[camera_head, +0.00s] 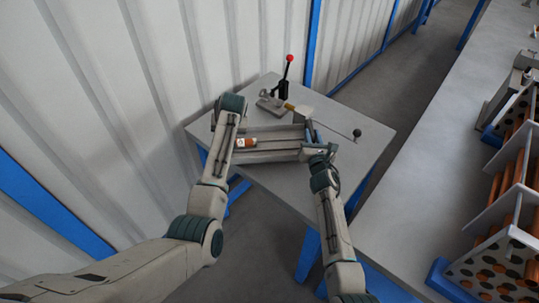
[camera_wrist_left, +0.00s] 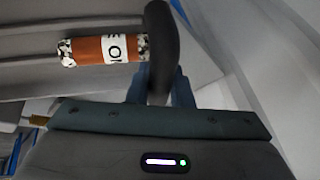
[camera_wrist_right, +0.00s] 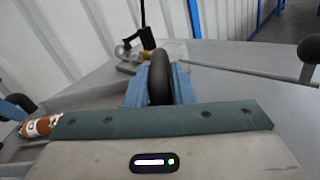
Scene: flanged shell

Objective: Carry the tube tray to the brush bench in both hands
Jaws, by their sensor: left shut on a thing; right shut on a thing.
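The tube tray (camera_head: 275,155) is a long grey tray over the near part of the brush bench (camera_head: 350,150), a grey table with blue legs. I cannot tell whether it touches the top. An orange tube with a white label (camera_head: 245,142) lies in it towards its left end; it also shows in the left wrist view (camera_wrist_left: 103,49). My left gripper (camera_wrist_left: 161,85) is shut on the dark handle at the tray's left end; its arm hides this end in the head view. My right gripper (camera_head: 312,135), with blue fingers, is shut on the right end's dark handle (camera_wrist_right: 160,78).
A clamp with a red-knobbed lever (camera_head: 285,80) stands at the bench's back. A thin rod with a dark ball (camera_head: 356,132) is at the right. A white corrugated wall borders the left. A long grey counter (camera_head: 430,150) with racks of orange tubes (camera_head: 510,240) runs at the right.

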